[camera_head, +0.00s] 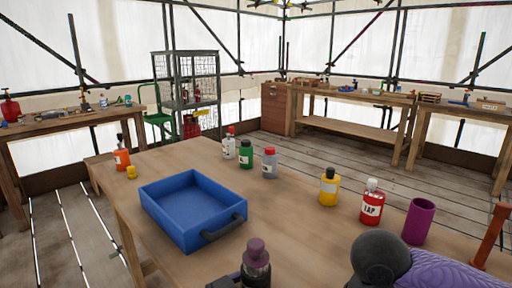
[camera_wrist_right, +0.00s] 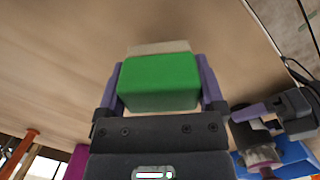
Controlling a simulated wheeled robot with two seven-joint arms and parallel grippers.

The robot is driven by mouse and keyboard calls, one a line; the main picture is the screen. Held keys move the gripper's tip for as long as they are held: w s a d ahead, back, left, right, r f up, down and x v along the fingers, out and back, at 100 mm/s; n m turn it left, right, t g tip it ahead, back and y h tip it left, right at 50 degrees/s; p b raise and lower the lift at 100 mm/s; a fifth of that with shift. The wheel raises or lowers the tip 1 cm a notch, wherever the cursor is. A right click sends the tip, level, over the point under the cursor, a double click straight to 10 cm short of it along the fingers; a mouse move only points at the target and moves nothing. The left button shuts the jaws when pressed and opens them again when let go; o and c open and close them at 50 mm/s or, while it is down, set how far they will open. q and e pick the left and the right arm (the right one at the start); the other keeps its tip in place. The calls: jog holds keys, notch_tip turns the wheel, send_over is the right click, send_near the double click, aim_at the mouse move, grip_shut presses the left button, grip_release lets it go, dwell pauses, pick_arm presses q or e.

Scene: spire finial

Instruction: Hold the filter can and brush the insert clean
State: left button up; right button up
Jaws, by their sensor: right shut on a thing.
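My right gripper (camera_wrist_right: 160,85) is shut on a green block with a pale beige layer on its far side, which looks like the brush (camera_wrist_right: 158,82). The brush sits between the two purple fingers over the wooden table. My left gripper (camera_wrist_right: 258,117) shows at the right of the right wrist view, apart from the brush; whether its jaws are open is unclear. An upright purple can (camera_head: 419,221) with an open top stands at the right of the table in the head view. I cannot tell whether it is the filter can. No insert is clearly visible.
A blue tray (camera_head: 160,213) with a dark handle stands on the left of the table. Several bottles stand beyond and right of it, including a red one (camera_head: 372,207) and a yellow one (camera_head: 328,188). An orange post (camera_head: 490,238) stands at the right. The table's middle is clear.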

dwell(0.5)
jog(key=w+a+r+m+t, duration=0.1)
jog(key=w+a+r+m, duration=0.1)
jog(key=w+a+r, duration=0.2)
jog(key=w+a+r+m+t, duration=0.2)
jog(key=w+a+r, duration=0.3)
jog(key=w+r, duration=0.1)
jog(key=w+a+r+m+t+y, duration=0.1)
jog(key=w+a+r+m+t, duration=0.1)
jog(key=w+a+r, duration=0.2)
jog(key=shift+w+a+r, duration=0.2)
jog(key=shift+w+r, duration=0.05)
jog(key=shift+r, duration=0.2)
jog(key=shift+w+a+r, duration=0.15)
jog(key=shift+w+r, duration=0.05)
jog(key=shift+r, duration=0.25)
jog(key=shift+f, duration=1.85)
jog(key=shift+f, duration=0.75)
